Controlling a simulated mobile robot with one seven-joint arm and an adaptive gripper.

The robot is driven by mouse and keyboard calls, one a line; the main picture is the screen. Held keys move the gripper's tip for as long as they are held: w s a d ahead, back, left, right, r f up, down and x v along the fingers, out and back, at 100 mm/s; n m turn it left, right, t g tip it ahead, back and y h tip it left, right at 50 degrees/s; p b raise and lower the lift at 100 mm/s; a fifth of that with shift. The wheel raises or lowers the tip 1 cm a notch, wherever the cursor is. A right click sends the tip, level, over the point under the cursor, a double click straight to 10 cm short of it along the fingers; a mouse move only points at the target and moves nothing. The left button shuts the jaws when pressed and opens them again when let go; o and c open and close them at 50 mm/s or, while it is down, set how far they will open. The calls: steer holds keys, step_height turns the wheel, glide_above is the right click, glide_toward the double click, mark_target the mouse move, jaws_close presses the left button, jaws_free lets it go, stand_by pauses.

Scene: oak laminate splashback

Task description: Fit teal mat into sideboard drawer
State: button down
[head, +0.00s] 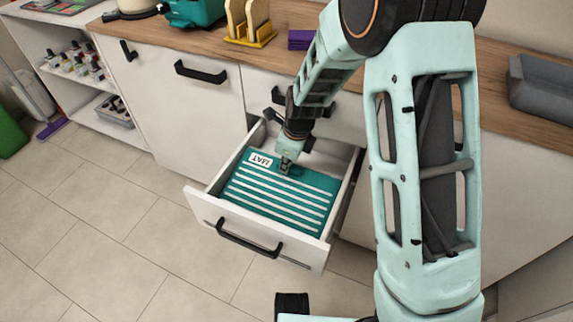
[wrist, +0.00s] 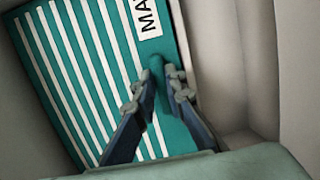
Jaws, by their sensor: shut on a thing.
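The teal mat (head: 277,197) has white stripes and a white label reading "MAT". It lies inside the open sideboard drawer (head: 261,254), covering most of its floor. In the wrist view the mat (wrist: 75,75) shows a small raised teal tab near the label. My gripper (head: 286,165) reaches down into the drawer at the mat's back edge. In the wrist view my gripper (wrist: 166,92) is shut on that tab. A gap shows between the mat and the drawer wall (wrist: 215,70) on the right. Whether the mat rests flat on the drawer floor I cannot tell.
The wooden counter (head: 215,50) above holds a yellow rack with toast-like slices (head: 250,24), a purple block (head: 301,39) and a grey bin (head: 542,85). An open shelf unit (head: 75,65) stands at the left. The tiled floor (head: 110,235) before the drawer is clear.

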steer(key=shift+r, duration=0.1)
steer(key=shift+f+b, duration=0.35)
steer(key=shift+f, duration=0.25)
steer(key=c, duration=2)
jaws_free()
steer(key=shift+o, duration=0.2)
steer(key=p+v, duration=0.4)
steer(key=v, duration=0.9)
steer(key=shift+r, duration=0.1)
